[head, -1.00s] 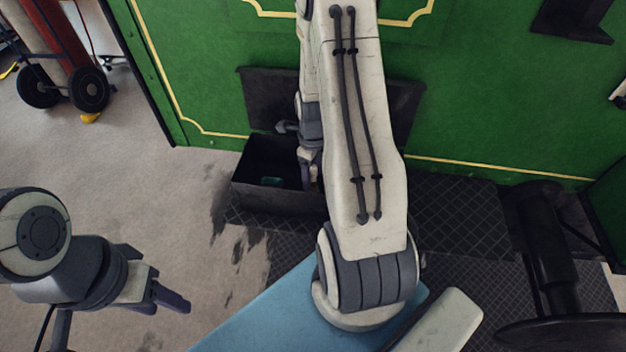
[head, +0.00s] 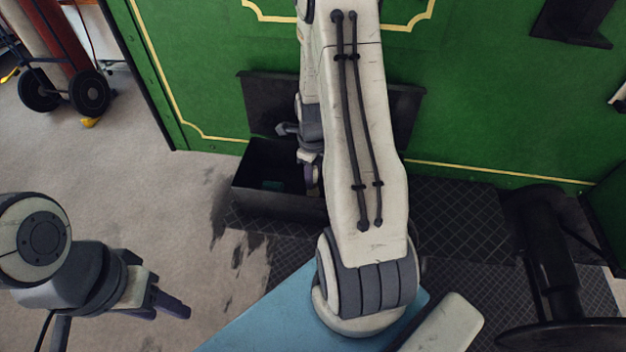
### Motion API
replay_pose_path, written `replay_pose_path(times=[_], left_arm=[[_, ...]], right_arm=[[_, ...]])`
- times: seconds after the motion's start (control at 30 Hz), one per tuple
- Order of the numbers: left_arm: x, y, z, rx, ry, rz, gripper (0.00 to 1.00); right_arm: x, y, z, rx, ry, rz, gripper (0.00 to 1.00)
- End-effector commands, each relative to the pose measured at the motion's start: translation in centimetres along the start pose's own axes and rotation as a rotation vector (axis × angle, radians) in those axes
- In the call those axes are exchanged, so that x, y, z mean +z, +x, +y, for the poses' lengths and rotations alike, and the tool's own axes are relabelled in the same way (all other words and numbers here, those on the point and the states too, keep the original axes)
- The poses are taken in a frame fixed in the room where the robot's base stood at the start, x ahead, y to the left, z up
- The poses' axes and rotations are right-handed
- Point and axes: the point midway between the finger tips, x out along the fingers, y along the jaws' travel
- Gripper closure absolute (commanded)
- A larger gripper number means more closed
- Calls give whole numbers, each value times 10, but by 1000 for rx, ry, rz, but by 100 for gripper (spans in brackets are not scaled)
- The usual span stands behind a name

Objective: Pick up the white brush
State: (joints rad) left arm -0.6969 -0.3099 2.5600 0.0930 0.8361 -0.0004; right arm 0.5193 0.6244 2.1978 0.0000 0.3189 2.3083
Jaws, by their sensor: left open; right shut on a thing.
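My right gripper (head: 312,178) reaches down at the right part of a black open box (head: 275,204) by the green wall. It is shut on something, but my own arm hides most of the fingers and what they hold. I cannot make out a white brush in this view. My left gripper (head: 172,304) is open and empty above the pale floor at the lower left, well apart from the box.
Black tread plates (head: 455,215) run along the green wall (head: 500,110). A dark round wheel on a post (head: 550,250) stands at the right. The floor at left is clear.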

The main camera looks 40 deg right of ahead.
Motion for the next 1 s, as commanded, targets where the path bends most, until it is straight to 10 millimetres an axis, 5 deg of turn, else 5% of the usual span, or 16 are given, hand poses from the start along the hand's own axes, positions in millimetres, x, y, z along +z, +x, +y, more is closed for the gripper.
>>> replay_pose_path(times=[0.17,0.6,1.0], left_arm=[[0,6,0,0,0,0,50],[1,20,-2,0,0,0,50],[1,22,-2,0,0,0,50]], right_arm=[[1,-28,-1,-6,0,-5,100],[-91,-84,-18,-4,6,-2,100],[-115,-99,-22,1,0,0,100]])
